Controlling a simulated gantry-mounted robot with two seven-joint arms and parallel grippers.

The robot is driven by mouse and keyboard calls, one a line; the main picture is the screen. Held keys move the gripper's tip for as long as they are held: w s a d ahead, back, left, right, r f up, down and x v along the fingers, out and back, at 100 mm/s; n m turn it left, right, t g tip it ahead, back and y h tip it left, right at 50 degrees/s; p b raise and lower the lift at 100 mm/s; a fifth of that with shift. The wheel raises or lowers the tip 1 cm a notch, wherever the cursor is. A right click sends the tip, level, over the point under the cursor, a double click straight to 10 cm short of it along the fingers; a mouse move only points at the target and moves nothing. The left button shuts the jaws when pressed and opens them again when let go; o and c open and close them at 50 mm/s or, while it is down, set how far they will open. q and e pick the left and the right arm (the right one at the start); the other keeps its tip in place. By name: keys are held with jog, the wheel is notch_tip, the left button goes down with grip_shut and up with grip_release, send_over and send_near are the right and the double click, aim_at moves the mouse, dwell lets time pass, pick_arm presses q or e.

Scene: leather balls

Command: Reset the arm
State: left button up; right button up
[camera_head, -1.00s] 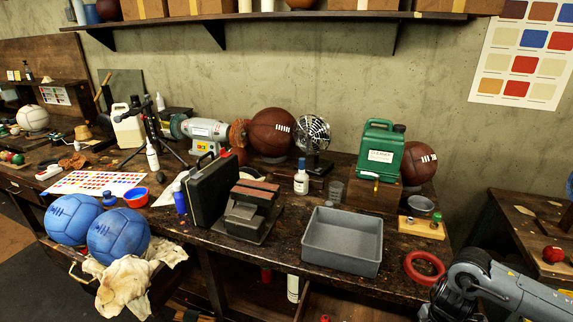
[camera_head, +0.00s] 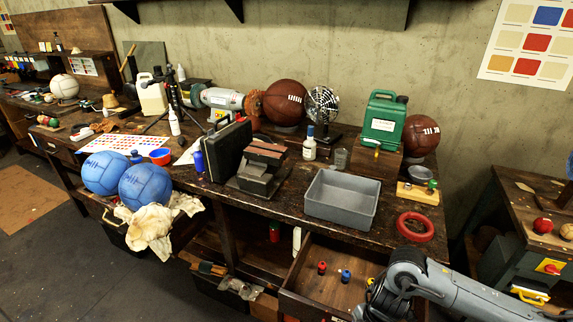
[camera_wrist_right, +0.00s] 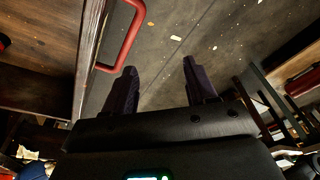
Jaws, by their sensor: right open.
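My right arm (camera_head: 440,283) comes in from the lower right in the head view, in front of the bench. Its gripper is out of that picture. In the right wrist view my right gripper (camera_wrist_right: 159,72) is open, with two dark fingers apart and nothing between them. It hangs over the dark floor (camera_wrist_right: 215,45), beside a red bar handle (camera_wrist_right: 131,35) on a wooden front. My left arm and gripper are not in view.
An open drawer (camera_head: 335,285) holding small red and blue items juts from the bench next to my right arm. A grey tray (camera_head: 341,197) and red ring (camera_head: 415,227) lie above. Blue balls (camera_head: 145,187) sit at the left. A side table stands at the right.

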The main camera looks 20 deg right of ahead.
jog(key=s+a+t+y, duration=0.1)
jog(key=a+t+y, duration=0.35)
jog(key=a, duration=1.95)
jog(key=s+d+m+t+h, duration=0.2)
jog(key=d+m+t+h, duration=0.25)
jog(key=d+m, duration=0.65)
jog(key=s+d+m+g+h, duration=0.1)
jog(key=s+d+g+h, duration=0.15)
jog(key=s+d, duration=0.5)
jog(key=s+d+m+g+h, duration=0.1)
jog(key=s+d+g+h, duration=0.3)
jog(key=d, duration=0.6)
jog(key=s+a+f+m+t+y, duration=0.1)
jog(key=a+f+m+t+y, duration=0.2)
jog(key=a, duration=0.6)
notch_tip(320, 180, up, 36)
jog(key=r+g+y+p, duration=0.1)
jog(key=g+y+p, duration=0.1)
jog(key=p, duration=3.3)
notch_tip(320, 180, down, 56)
jog(key=b, duration=5.5)
jog(key=shift+a+r, duration=0.15)
jog(key=shift+r, duration=0.1)
